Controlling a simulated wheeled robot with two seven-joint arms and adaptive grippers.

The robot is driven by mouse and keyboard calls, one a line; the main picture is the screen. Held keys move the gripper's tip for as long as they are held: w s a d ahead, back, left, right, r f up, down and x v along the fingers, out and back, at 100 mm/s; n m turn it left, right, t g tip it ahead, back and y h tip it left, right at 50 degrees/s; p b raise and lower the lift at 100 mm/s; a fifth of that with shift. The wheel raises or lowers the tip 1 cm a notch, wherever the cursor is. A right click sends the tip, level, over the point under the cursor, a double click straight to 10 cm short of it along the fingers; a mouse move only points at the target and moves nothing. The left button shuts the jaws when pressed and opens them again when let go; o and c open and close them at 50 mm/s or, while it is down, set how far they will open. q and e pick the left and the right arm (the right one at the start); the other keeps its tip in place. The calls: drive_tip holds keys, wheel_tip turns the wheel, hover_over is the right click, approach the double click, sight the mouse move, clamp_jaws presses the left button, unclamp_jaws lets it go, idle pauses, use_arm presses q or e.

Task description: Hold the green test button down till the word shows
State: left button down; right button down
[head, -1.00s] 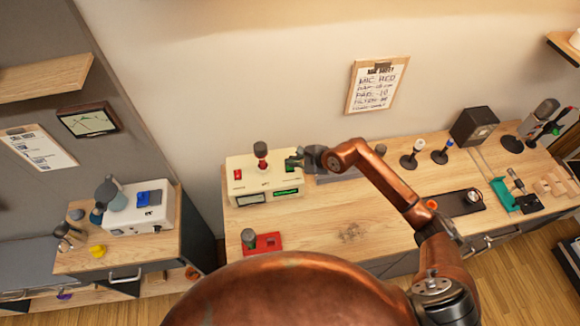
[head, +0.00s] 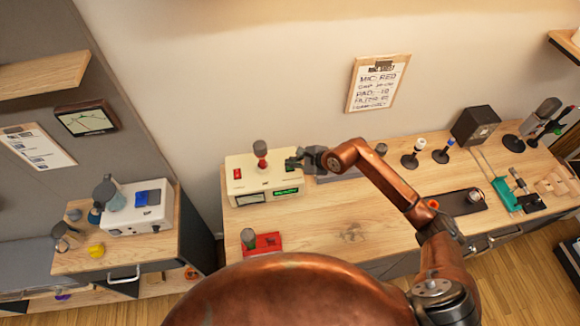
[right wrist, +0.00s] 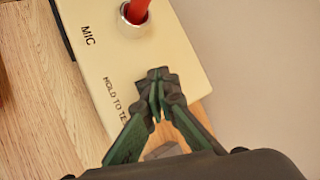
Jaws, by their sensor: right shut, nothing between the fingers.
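The cream tester box (head: 240,186) stands on the wooden bench against the wall. Its small display (head: 286,191) shows lit green characters, too small to read for sure. My right gripper (head: 293,162) is at the box's top right corner. In the right wrist view, its closed green-and-black fingertips (right wrist: 158,85) are over the box top, beside the printed words "HOLD TO TE…". The green test button is not visible; the fingers cover that spot, and I cannot see contact. The left gripper is out of view.
A red-based microphone (head: 260,152) stands upright in the box top. A red switch (head: 237,173) is at its left. A clipboard (head: 378,84) hangs on the wall.

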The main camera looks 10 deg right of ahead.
drive_tip(key=shift+f+b, duration=0.5)
drive_tip(key=shift+b, duration=0.05)
idle(0.7)
idle(3.6)
drive_tip(key=shift+r+p, duration=0.4)
drive_tip(key=shift+r, duration=0.55)
drive_tip(key=shift+r, duration=0.1)
drive_tip(key=shift+r+p, duration=1.05)
drive_tip(key=shift+r, duration=1.4)
